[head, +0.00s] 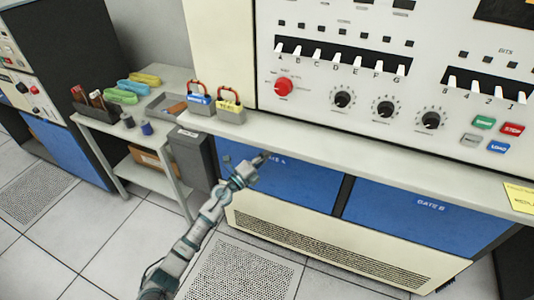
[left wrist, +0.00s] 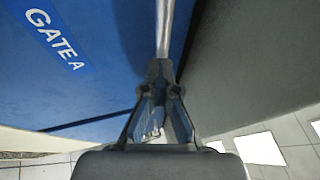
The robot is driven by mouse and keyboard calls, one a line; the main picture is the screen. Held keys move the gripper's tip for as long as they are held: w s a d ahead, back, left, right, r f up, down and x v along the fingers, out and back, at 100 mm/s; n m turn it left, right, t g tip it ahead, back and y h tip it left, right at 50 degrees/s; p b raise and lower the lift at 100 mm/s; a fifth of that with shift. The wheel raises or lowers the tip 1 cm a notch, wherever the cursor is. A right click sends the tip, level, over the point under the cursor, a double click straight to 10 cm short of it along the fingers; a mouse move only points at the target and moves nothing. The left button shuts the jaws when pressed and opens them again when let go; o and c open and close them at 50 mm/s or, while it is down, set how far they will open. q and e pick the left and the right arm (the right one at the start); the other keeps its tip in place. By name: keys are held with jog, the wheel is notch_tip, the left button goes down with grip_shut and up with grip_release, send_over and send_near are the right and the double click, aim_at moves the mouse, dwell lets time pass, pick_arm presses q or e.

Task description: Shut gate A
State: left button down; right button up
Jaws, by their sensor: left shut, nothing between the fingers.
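Gate A is a blue panel (head: 305,186) with a white label, under the counter's left part in the head view. Its blue face and "GATE A" label also fill the left of the left wrist view (left wrist: 75,85). My left gripper (head: 262,158) is at the gate's upper left part, near the label, with its fingers shut and empty. In the left wrist view a silver bar (left wrist: 165,28) runs up from the fingertips; I cannot tell whether they touch it. Whether the gate stands slightly ajar is unclear. My right gripper is not in view.
Gate B (head: 425,218) is a blue panel to the right of gate A. A dark grey bin (head: 190,158) stands close by on the left, beside a side table (head: 155,125) with coloured items. The counter (head: 300,138) overhangs the gates. The tiled floor in front is clear.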

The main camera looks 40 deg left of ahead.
pick_arm(q)
jog(key=shift+a+r, duration=0.1)
jog(key=shift+r, duration=0.2)
jog(key=c, duration=1.2)
grip_release()
jog(key=shift+w+f, duration=0.15)
jog(key=shift+w, duration=0.05)
jog(key=shift+s, duration=0.1)
jog(key=v, duration=1.2)
jog(key=shift+f, duration=0.15)
